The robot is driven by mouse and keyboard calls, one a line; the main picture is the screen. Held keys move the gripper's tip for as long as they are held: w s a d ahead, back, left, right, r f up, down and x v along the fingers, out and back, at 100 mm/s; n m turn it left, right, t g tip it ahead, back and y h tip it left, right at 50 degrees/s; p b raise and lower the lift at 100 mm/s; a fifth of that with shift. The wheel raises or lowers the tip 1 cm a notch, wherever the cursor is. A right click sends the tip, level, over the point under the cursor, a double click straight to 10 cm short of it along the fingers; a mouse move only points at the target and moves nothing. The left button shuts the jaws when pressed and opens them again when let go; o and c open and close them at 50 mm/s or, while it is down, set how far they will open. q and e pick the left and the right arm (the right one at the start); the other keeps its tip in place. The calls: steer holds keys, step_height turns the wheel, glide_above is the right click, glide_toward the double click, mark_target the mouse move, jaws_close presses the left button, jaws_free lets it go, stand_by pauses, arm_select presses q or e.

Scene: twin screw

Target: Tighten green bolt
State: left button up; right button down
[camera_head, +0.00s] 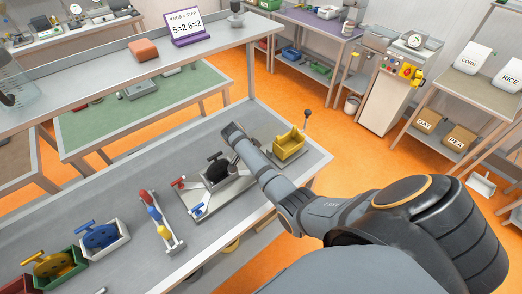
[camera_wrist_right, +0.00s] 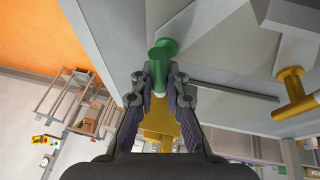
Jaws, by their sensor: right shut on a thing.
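The green bolt (camera_wrist_right: 164,60) shows in the right wrist view as a green cross-bar with a round end. My right gripper (camera_wrist_right: 158,84) has its fingers on either side of the green bolt's stem and is shut on it. In the head view, my right arm reaches over a grey metal fixture (camera_head: 232,191), and a dark shape there (camera_head: 215,167) seems to be part of my right gripper. The green bolt cannot be made out in the head view. A red-handled part (camera_head: 178,183) and a blue-handled part (camera_head: 197,210) are on the fixture's left side. My left gripper is not in view.
A rack with red, blue and yellow knobs (camera_head: 160,222) stands to the left. A blue-wheeled tray (camera_head: 101,238) and a yellow-wheeled green tray (camera_head: 56,265) stand farther left. A shelf runs behind.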

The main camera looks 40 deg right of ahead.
steer(key=shift+s+f, duration=0.1)
steer(key=c, duration=1.4)
jaws_free()
steer(key=shift+o, duration=0.2)
steer(key=shift+a+r, duration=0.1)
steer(key=shift+r, duration=0.15)
steer(key=v, duration=1.1)
steer(key=shift+r, duration=0.3)
steer(key=shift+a, duration=0.1)
